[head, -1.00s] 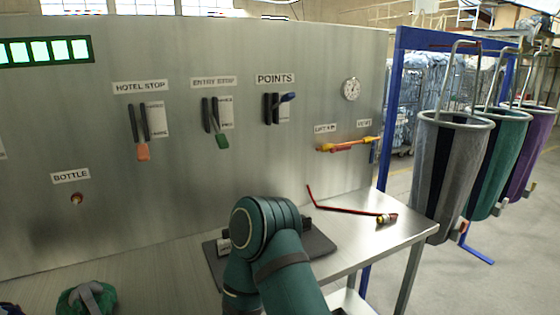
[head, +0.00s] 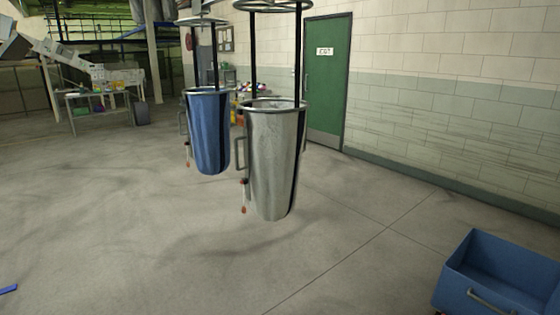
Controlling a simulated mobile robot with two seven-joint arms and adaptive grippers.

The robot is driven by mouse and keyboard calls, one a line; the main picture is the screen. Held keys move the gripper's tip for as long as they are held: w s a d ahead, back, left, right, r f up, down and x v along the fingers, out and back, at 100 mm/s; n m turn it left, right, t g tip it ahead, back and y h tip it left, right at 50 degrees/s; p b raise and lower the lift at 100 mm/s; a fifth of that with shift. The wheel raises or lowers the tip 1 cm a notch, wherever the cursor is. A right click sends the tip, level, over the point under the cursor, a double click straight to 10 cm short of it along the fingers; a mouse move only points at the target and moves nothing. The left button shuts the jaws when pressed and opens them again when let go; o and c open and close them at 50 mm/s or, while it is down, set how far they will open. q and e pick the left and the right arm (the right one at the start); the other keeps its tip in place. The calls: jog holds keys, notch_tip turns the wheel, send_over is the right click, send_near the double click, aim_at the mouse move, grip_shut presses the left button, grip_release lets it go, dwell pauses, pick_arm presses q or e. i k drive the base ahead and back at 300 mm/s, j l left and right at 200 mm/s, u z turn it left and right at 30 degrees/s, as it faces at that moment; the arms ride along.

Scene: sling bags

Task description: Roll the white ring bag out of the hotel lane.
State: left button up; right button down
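In the head view a pale grey bag (head: 272,165) hangs upright in the middle of the picture, a little above the floor. It has a round metal rim, dark straps up to an overhead ring (head: 272,5), a side handle and a small red-tipped part low on its left side. A blue bag (head: 208,132) hangs behind it to the left, from its own ring. I cannot tell for sure which one is the white ring bag, as the ring colours are not clear. Neither of my grippers is in view.
A blue cart (head: 500,275) stands at the lower right. A green door (head: 328,85) is in the block wall (head: 450,90) behind the bags. A table (head: 98,95) with small items stands at the far left. The floor (head: 120,220) in front and left is open.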

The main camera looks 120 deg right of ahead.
aim_at(274, 135)
jog(key=z, duration=3.75)
jog(key=i+j+z, duration=0.5)
jog(key=i+j, duration=0.95)
